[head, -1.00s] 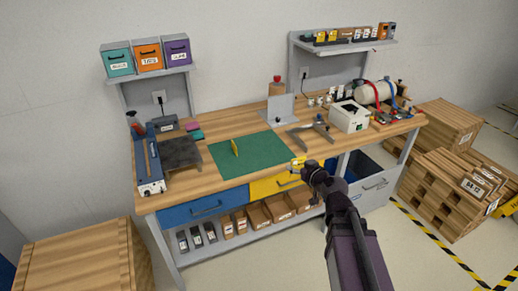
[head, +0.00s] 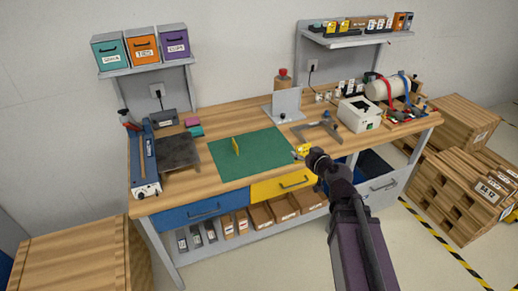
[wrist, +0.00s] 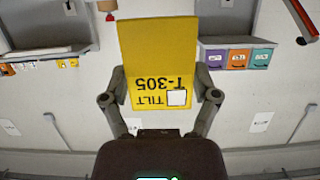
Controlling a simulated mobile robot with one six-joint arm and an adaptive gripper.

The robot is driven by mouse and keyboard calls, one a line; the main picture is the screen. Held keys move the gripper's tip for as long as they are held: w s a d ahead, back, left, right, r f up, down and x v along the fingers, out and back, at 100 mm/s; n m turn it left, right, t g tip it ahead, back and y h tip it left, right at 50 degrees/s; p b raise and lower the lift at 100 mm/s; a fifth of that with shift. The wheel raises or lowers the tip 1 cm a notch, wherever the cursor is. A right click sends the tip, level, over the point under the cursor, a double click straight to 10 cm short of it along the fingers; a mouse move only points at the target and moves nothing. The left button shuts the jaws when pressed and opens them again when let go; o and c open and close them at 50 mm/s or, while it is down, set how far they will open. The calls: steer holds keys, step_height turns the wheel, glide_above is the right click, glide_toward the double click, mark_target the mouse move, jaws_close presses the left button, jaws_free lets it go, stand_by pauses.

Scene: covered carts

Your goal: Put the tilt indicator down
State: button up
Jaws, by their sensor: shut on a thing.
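The tilt indicator (wrist: 158,60) is a yellow plate with dark print reading TILT and I-305 or T-305, upside down in the wrist view, and a small white square. My gripper (wrist: 160,98) is shut on its lower part, one finger at each side. In the head view the indicator (head: 302,149) shows small and yellow at the tip of my gripper (head: 306,153), by the right end of the green mat (head: 258,160). I cannot tell its height above the bench. Another thin yellow piece (head: 236,146) stands upright on the mat.
Much of the mat is bare.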

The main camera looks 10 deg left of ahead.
steer(key=shift+w, duration=0.25)
steer(key=shift+d, duration=0.15)
steer(key=w+d+f+b, duration=0.3)
steer(key=w+f+b, duration=0.6)
steer(key=w, duration=0.2)
steer(key=w+d+f+b, duration=0.3)
steer(key=w+f+b, duration=0.6)
steer(key=w, duration=0.2)
steer(key=shift+w+d, duration=0.4)
steer(key=shift+a, duration=0.15)
steer(key=w+a, duration=0.1)
steer(key=a, duration=0.3)
steer(key=w+a+f+b, duration=0.1)
steer(key=w+a, duration=0.1)
steer(key=a, duration=0.3)
steer(key=w+a, duration=0.1)
steer(key=a, duration=0.3)
steer(key=shift+w+a+f+b, duration=0.25)
steer(key=shift+a+b, duration=0.1)
steer(key=shift+b, duration=0.05)
steer(key=shift+a, duration=0.1)
